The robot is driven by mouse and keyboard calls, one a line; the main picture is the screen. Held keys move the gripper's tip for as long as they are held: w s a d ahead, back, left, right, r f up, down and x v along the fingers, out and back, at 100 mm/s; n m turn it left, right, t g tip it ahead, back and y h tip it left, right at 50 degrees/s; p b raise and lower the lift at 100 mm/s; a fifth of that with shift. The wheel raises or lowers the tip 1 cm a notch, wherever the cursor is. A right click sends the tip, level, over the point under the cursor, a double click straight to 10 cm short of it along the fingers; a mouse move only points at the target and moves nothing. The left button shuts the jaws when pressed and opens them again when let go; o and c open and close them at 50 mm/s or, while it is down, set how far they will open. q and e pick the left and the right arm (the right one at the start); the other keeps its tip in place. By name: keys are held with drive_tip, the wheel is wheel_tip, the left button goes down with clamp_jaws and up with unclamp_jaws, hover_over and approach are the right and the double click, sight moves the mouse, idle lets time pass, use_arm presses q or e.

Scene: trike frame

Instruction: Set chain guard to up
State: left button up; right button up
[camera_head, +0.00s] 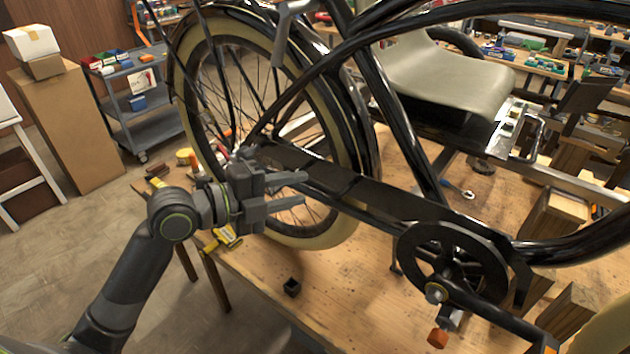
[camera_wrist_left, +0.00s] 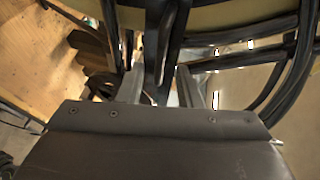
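The chain guard (camera_head: 385,198) is a long, flat black bar on the trike. It slopes from the rear wheel hub at the left down to the round black chainring (camera_head: 452,266) at the right. My left gripper (camera_head: 304,189) is at the guard's rear end, in front of the rear wheel, with its fingers pointing right. In the left wrist view the two fingers (camera_wrist_left: 160,86) are apart, with dark bars beyond and between them. I cannot tell whether they touch the guard. My right gripper is not in view.
The rear wheel (camera_head: 325,228) with its cream tyre stands behind my left gripper. An orange-ended pedal (camera_head: 438,338) hangs under the chainring. Wooden blocks (camera_head: 553,222) stand at the right.

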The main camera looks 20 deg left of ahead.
sight(312, 186)
use_arm(q)
drive_tip(key=shift+p+x, duration=0.65)
drive_tip(key=shift+x, duration=1.75)
clamp_jaws()
